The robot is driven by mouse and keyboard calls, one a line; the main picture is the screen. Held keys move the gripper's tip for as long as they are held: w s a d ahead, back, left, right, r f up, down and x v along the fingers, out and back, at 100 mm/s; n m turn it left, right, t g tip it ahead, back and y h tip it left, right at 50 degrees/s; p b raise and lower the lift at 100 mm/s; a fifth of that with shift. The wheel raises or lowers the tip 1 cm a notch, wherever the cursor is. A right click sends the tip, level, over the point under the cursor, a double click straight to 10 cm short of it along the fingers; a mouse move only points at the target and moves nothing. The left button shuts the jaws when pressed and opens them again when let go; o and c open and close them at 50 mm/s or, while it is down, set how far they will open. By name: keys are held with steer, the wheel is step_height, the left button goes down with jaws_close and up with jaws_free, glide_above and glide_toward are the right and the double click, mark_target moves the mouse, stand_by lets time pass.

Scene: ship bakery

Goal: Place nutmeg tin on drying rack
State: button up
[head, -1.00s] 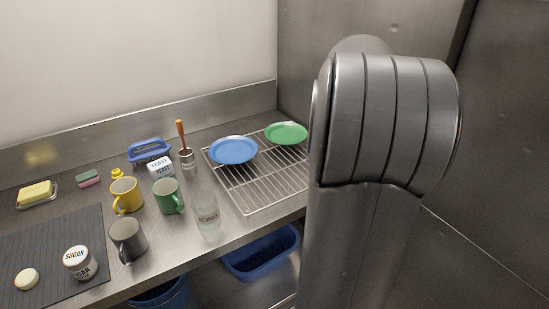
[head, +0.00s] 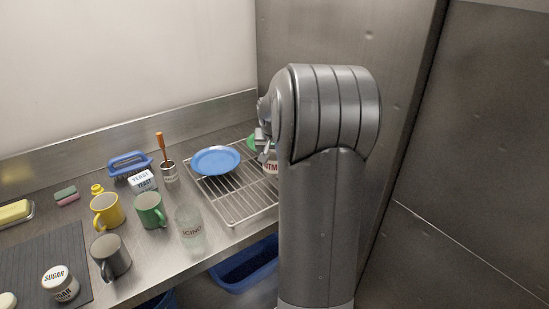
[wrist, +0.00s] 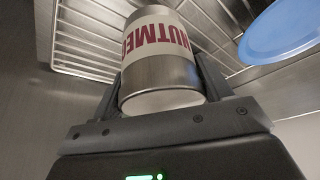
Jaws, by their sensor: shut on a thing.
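The nutmeg tin (wrist: 158,65) is a silver can with a white label and red lettering. In the wrist view my gripper (wrist: 163,85) is shut on it, one finger on each side. In the head view a small part of the tin (head: 270,165) shows at the left edge of my arm, and my gripper (head: 264,145) is mostly hidden. The wire drying rack (head: 235,203) stands on the counter's right end. The tin appears over or beside its right part; I cannot tell whether it touches the wires. The rack (wrist: 90,35) also shows beyond the tin in the wrist view.
A blue plate (head: 216,160) lies on the rack's left part, and a green plate (head: 251,142) is mostly hidden behind my gripper. The rack's front middle is bare.

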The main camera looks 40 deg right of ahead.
steer(key=shift+f, duration=0.8)
steer(key=o, duration=1.2)
steer(key=shift+f, duration=0.2)
steer(key=shift+o, duration=0.2)
steer(key=shift+r, duration=0.1)
steer(key=v, duration=1.2)
steer(key=s+a+r+n, duration=0.2)
steer(key=s+a+r, duration=0.1)
steer(key=a, duration=0.5)
steer(key=s+a+f+n+t+y, duration=0.1)
steer(key=s+a+f+n, duration=0.1)
steer(key=s+a, duration=0.8)
steer(key=s+a+f+n+y, duration=0.1)
steer(key=s+a+n+y, duration=0.1)
steer(key=s+a, duration=0.8)
steer(key=shift+s+f+n+t, duration=0.4)
steer(key=shift+s+n, duration=0.15)
steer(key=shift+n, duration=0.25)
